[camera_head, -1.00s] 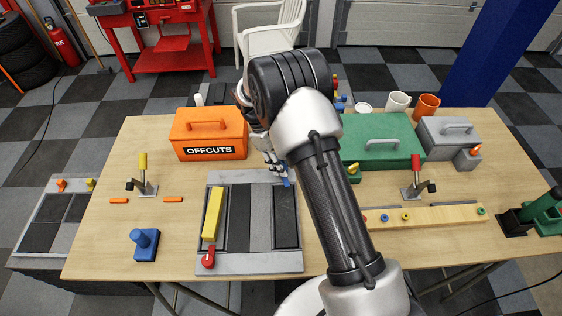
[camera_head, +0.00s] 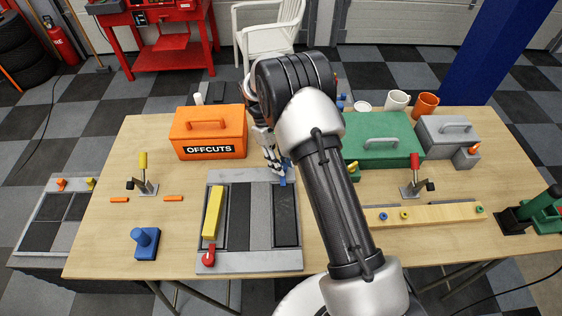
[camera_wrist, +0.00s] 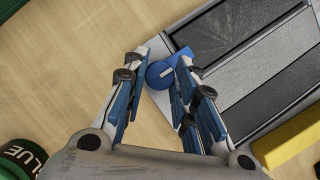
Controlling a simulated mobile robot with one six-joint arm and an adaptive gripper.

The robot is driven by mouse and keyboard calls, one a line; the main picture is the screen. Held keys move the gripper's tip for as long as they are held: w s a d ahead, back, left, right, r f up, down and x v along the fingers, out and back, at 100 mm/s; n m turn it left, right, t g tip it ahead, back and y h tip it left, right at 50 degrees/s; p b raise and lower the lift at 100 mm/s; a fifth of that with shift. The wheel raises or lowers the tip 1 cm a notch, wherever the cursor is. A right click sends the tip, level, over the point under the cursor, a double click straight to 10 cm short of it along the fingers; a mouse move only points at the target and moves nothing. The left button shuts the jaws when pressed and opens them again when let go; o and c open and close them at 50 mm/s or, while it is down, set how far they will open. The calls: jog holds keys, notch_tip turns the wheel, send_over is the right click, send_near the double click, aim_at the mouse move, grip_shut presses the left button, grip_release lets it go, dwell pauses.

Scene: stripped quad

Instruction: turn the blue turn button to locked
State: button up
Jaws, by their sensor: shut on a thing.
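The blue turn button (camera_wrist: 159,75) is a round blue knob with a pale line, at a corner of the grey panel (camera_wrist: 205,28). In the head view the blue button (camera_head: 289,178) shows only partly, at the panel's far right corner. My gripper (camera_wrist: 162,66) has its two fingers on either side of the button and is shut on it. In the head view my gripper (camera_head: 278,167) points down there. A blue arm reaches toward the right finger; the fingers hide part of it. I cannot read any lock marking.
A red turn button (camera_head: 208,257) and a yellow bar (camera_head: 213,212) are on the panel's left side. The orange OFFCUTS box (camera_head: 208,133) stands behind left, the green box (camera_head: 385,140) behind right.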

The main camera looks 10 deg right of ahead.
jog(key=o, duration=1.1)
jog(key=shift+c, duration=0.2)
jog(key=shift+r, duration=0.1)
jog(key=v, duration=1.1)
jog(key=shift+w+r, duration=0.15)
jog(key=shift+r, duration=0.25)
jog(key=shift+r, duration=0.15)
jog(key=s+d+r+m+t+y+b, duration=0.2)
jog(key=s+r+m+t, duration=0.15)
jog(key=s+r, duration=1.2)
jog(key=s+f+m+t+b, duration=0.2)
jog(key=s+t, duration=0.3)
jog(key=s, duration=1.3)
jog(key=shift+d+m+y, duration=0.3)
jog(key=shift+d+m, duration=0.1)
jog(key=shift+m, duration=0.15)
